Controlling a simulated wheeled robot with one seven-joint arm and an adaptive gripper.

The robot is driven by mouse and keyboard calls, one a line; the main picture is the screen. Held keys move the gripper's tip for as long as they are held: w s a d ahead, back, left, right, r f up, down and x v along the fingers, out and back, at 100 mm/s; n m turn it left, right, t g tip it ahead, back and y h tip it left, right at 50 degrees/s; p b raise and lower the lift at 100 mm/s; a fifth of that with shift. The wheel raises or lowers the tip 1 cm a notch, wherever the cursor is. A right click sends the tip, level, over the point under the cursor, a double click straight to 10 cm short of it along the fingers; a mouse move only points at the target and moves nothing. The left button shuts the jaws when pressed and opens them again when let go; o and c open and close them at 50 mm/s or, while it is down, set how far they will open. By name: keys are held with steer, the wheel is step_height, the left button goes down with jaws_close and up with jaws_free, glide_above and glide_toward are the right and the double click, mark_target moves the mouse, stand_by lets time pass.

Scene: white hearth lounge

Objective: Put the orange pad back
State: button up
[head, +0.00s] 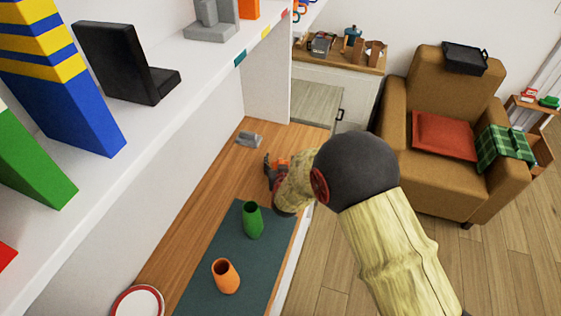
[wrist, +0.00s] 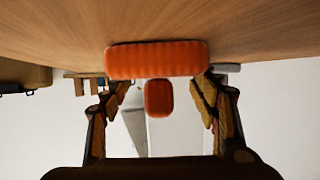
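The orange pad (wrist: 156,60) is a wide, ribbed block against the wooden top in the wrist view, with a smaller orange piece (wrist: 158,98) beside it that looks like its grip. In the head view the orange pad (head: 283,162) shows only partly behind my gripper (head: 270,166). In the wrist view my gripper (wrist: 163,92) is open, one finger on each side of the smaller piece, with gaps between. A small grey stepped piece (head: 248,139) lies on the wood just beyond. Whether it is the pad's holder I cannot tell.
A dark mat (head: 228,250) holds a green cup (head: 252,221) and an orange cup (head: 225,276). A white red-rimmed plate (head: 138,302) is at the near edge. A white shelf (head: 185,90) with coloured blocks overhangs the left. A brown armchair (head: 440,90) stands right.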

steer(key=shift+o, duration=0.4)
steer(key=shift+r, duration=0.15)
steer(key=shift+s+r+p, duration=0.2)
steer(key=shift+s+p, duration=0.1)
steer(key=p+v, duration=0.3)
steer(key=v, duration=0.8)
steer(key=shift+s, duration=0.15)
steer(key=s+d+r+g+y, duration=0.1)
steer(key=s+d+r+g, duration=0.15)
steer(key=r, duration=0.55)
steer(key=s+d+r+g, duration=0.1)
steer(key=s+d+r, duration=0.25)
steer(key=r, duration=0.55)
steer(key=s+d+r+g, duration=0.1)
steer(key=s+d+r, duration=0.1)
steer(key=s, duration=0.5)
steer(key=s+d+r+g+h, duration=0.1)
steer(key=s+d+r+g, duration=0.1)
steer(key=s+d, duration=0.3)
steer(key=s+d+r+g, duration=0.1)
steer(key=s+d+r, duration=0.2)
steer(key=s, duration=0.8)
steer(key=shift+s+d+h, duration=0.25)
steer(key=shift+d+h, duration=0.15)
steer(key=shift+d, duration=0.2)
steer(key=shift+g, duration=0.25)
